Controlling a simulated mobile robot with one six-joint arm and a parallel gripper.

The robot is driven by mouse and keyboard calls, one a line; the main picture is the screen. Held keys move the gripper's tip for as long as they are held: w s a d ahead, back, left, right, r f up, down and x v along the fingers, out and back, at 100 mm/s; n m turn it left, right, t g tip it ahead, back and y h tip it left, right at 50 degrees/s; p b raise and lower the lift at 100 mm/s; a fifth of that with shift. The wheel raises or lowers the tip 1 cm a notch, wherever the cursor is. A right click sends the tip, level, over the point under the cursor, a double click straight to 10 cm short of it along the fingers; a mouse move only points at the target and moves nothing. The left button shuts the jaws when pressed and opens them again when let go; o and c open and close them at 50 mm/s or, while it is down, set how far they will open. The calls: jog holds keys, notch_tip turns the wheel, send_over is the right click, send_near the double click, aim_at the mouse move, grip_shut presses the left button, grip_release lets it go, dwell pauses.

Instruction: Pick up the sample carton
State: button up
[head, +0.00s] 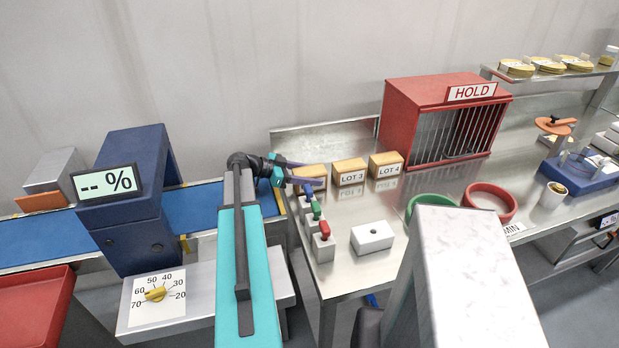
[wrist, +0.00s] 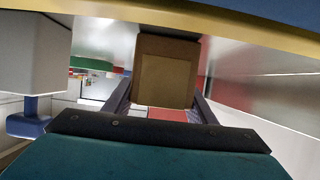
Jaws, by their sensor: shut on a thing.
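A brown carton (head: 312,170) sits at the left end of a row of cartons on the steel table. My gripper (head: 307,173) reaches it from the left and is shut on it, with dark purple fingers along its sides. The front finger covers the carton's label. In the wrist view the carton (wrist: 165,75) is between the two fingers, with a lighter brown panel facing the camera. I cannot tell whether it touches the table. The LOT 3 carton (head: 349,172) and the LOT 4 carton (head: 386,165) stand to its right, apart from it.
A red HOLD cage (head: 430,105) stands behind and right of the cartons. Several small blocks with coloured tops and a white block (head: 372,238) are in front. A blue conveyor (head: 195,205) runs left.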

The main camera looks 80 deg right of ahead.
aim_at(310, 171)
jog(key=shift+r+b, duration=1.5)
jog(key=shift+r, duration=3.45)
